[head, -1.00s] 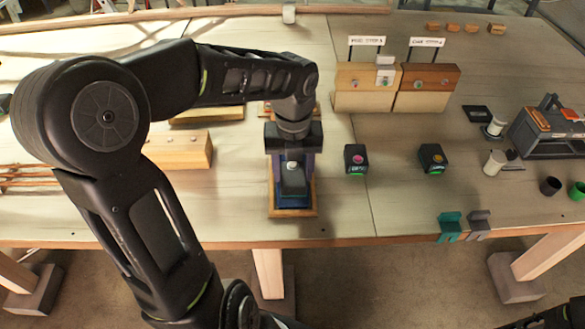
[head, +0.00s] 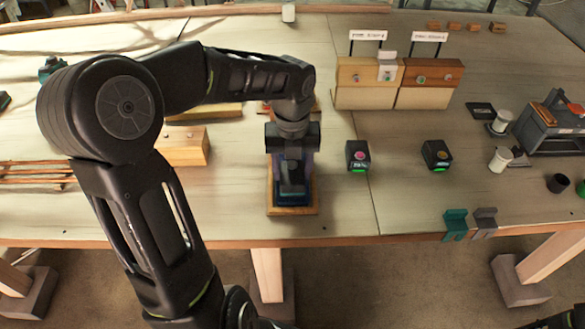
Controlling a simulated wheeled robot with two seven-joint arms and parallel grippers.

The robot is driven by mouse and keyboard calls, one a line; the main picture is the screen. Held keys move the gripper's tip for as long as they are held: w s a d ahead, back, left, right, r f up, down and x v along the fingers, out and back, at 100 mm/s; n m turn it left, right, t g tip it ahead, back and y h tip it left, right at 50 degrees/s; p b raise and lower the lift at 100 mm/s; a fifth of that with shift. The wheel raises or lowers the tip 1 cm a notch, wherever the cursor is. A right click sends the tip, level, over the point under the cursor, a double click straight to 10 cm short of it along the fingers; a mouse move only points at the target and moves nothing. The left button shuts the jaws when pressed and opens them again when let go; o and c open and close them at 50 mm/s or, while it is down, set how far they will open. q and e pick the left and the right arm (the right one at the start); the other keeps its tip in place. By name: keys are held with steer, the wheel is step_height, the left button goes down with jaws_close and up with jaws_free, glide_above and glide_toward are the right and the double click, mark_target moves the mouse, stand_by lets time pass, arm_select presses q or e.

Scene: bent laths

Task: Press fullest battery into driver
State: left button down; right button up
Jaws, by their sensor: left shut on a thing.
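My left gripper (head: 292,178) points down over a wooden cradle (head: 292,211) that holds a dark blue body (head: 292,199), perhaps the driver. It is shut on a dark block, likely a battery, mostly hidden by the gripper. I cannot tell whether the block is seated.
Two wooden stands (head: 368,97) (head: 428,98) with white signs are at the back. A grey toolbox (head: 555,135), white spools and cups stand at the right. Teal (head: 455,224) and grey brackets sit on the front edge. Wooden blocks and laths lie at the left.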

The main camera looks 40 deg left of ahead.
mark_target(293, 172)
arm_select(q)
steer(key=shift+f+b, duration=0.5)
steer(key=shift+f, duration=0.55)
stand_by(1.4)
steer(key=shift+c, duration=2.4)
jaws_free()
step_height(293, 172, up, 7)
steer(key=p, duration=0.7)
